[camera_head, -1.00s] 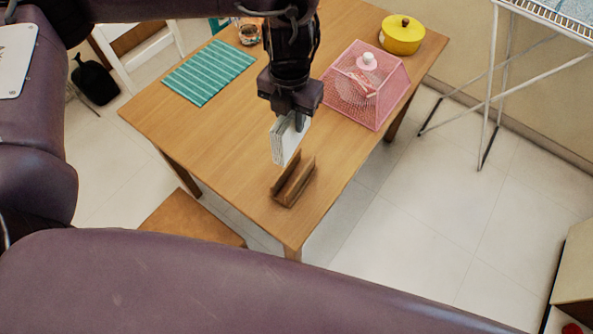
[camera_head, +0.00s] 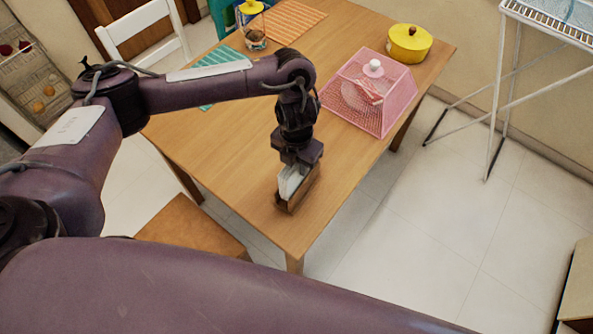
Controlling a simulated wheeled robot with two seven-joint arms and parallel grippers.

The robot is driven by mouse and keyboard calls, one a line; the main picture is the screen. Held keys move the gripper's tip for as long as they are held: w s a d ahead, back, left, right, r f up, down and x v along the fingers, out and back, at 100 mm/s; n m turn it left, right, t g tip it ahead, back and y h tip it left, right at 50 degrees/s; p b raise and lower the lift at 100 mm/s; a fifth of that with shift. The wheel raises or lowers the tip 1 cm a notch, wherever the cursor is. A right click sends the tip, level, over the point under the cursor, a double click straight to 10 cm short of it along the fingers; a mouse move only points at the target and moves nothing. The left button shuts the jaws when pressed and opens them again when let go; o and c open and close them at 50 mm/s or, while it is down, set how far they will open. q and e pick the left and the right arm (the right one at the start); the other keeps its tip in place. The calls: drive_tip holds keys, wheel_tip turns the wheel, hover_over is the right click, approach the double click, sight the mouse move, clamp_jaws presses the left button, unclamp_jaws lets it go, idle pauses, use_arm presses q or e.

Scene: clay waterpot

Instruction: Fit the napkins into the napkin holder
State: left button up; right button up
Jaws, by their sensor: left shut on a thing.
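The wooden napkin holder (camera_head: 297,199) stands on the table near its front right edge. The white napkins (camera_head: 290,182) are upright, with their lower part down between the holder's walls. My left gripper (camera_head: 294,167) is right above the holder, pointing down and shut on the top of the napkins. The gripper hides part of the napkins and holder, so I cannot tell whether the napkins touch the holder's bottom. My right gripper is not in view.
A pink mesh food cover (camera_head: 385,118) stands right of my left arm, and a yellow pot (camera_head: 409,44) is behind it. A green striped mat (camera_head: 222,66), an orange mat (camera_head: 293,22) and a jar (camera_head: 254,38) lie farther back. The wooden table (camera_head: 228,155) is clear left of the holder.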

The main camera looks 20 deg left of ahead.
use_arm(q)
wheel_tip(320, 180, down, 3)
drive_tip(key=shift+s+b, duration=0.1)
drive_tip(key=shift+b, duration=0.3)
drive_tip(key=shift+f, duration=0.2)
drive_tip(key=shift+f, duration=0.15)
drive_tip(key=o, duration=1)
